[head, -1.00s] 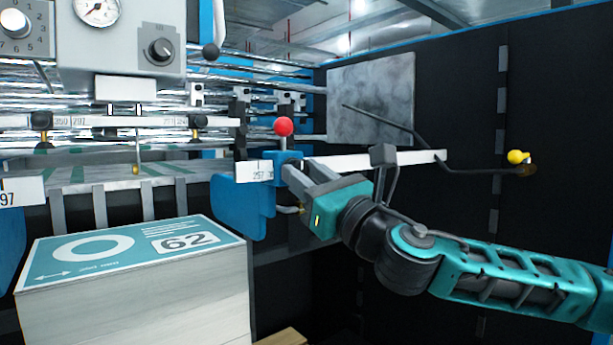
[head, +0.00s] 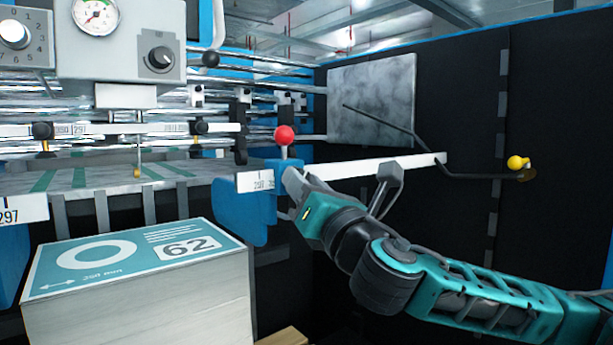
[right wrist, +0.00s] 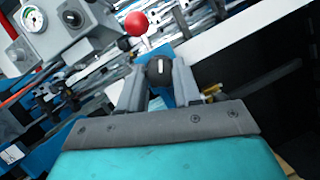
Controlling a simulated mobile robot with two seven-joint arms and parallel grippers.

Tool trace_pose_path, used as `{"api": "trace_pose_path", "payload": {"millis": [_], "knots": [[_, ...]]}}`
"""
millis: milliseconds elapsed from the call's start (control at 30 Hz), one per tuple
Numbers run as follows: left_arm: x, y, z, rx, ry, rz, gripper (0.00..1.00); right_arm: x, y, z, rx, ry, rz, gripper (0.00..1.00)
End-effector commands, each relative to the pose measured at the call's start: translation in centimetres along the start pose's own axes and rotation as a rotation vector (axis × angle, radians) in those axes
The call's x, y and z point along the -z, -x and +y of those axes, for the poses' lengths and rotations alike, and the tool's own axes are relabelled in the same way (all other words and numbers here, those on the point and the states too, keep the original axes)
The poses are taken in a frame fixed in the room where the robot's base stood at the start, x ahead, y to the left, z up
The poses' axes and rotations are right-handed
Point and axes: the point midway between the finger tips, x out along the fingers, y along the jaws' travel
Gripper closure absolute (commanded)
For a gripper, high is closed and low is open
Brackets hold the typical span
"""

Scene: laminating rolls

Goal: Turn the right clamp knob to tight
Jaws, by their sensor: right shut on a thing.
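The right clamp knob (right wrist: 158,70) is black with a white line across its face and shows between my fingers in the right wrist view. It sits on a blue clamp block (head: 257,212), below a red ball handle (head: 284,135). My right gripper (head: 288,178) is at the block's right side, and it also shows in the right wrist view (right wrist: 158,78), with one finger on each side of the knob. It is shut on the knob. In the head view the gripper hides the knob. My left gripper is not in view.
A white scale bar (head: 350,168) runs right behind my right gripper. A bent dark rod with a yellow ball (head: 516,162) stands out farther right. A stack with a "62" top sheet (head: 135,260) is at the lower left. A gauge panel (head: 125,45) is above.

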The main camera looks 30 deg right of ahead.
Motion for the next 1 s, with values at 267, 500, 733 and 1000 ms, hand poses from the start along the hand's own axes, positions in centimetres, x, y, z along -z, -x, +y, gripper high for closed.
{"api": "trace_pose_path", "payload": {"millis": [267, 500, 733, 1000], "knots": [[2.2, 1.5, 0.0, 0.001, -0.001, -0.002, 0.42, -0.3, -0.1, 0.4, 0.098, -0.248, 0.020, 0.97], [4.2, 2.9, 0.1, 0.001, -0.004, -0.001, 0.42, -0.5, -0.2, 0.6, 0.185, -0.459, 0.033, 0.97], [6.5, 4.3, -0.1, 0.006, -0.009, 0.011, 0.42, -0.6, -0.2, 0.7, 0.266, -0.656, 0.046, 0.97], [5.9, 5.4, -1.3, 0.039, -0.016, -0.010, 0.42, -0.7, -0.2, 0.7, 0.345, -0.849, 0.059, 0.97]]}}
